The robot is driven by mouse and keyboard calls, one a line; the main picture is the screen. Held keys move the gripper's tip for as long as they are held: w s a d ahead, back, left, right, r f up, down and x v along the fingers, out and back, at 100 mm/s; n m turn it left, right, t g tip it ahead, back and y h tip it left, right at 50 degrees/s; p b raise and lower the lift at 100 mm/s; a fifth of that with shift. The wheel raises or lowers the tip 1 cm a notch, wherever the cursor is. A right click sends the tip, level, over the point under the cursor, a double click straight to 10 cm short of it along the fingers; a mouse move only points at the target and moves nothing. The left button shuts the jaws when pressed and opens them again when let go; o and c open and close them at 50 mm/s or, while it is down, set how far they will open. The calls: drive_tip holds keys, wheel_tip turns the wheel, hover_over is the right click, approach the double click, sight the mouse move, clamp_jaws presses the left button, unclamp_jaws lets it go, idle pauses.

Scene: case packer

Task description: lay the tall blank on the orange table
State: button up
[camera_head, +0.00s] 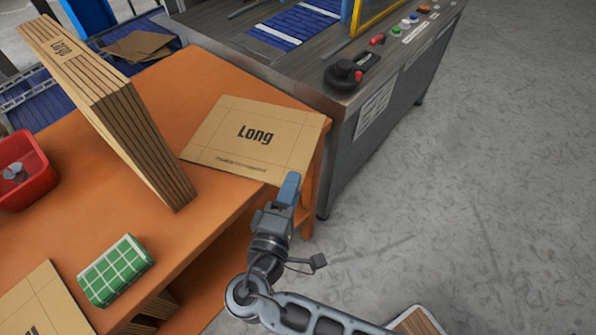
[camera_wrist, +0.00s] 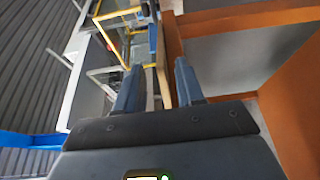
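A flat cardboard blank marked "Long" (camera_head: 225,150) lies on the orange table (camera_head: 190,88) near its right edge. No blank in view has a readable "Tall" label. Another flat blank (camera_head: 45,300) lies at the front left of the table, its label cut off by the picture edge. My gripper (camera_head: 291,188) is at the near right corner of the "Long" blank, just off the table edge. In the wrist view its two fingers (camera_wrist: 160,88) stand apart, with a thin tan board edge (camera_wrist: 162,68) between them. I see no clear grip on it.
A tall stack of "Long" blanks (camera_head: 125,120) stands tilted on the table. A red bin (camera_head: 22,172) and a green checkered block (camera_head: 115,270) are also on it. A grey machine (camera_head: 345,108) with knobs stands behind. The floor at right is clear.

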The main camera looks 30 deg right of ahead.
drive_tip(key=v, duration=0.6)
drive_tip(key=s+d+f+g+y, duration=0.1)
drive_tip(key=s+d+f+y, duration=0.4)
drive_tip(key=s, duration=0.3)
drive_tip(key=s+d+f+g+y, duration=0.1)
drive_tip(key=s+d+f+y, duration=0.2)
drive_tip(key=s+f+y, duration=0.35)
drive_tip(key=s+r+m+t+y, duration=0.1)
drive_tip(key=s+r+m, duration=0.3)
drive_tip(key=r, duration=0.8)
drive_tip(key=s+d+r+m+t+y, duration=0.1)
drive_tip(key=s+r+m+t, duration=0.3)
drive_tip(key=s+r, duration=0.3)
wheel_tip(320, 180, up, 5)
drive_tip(key=shift+f, duration=0.1)
drive_tip(key=shift+s, duration=0.1)
drive_tip(key=shift+c, duration=0.3)
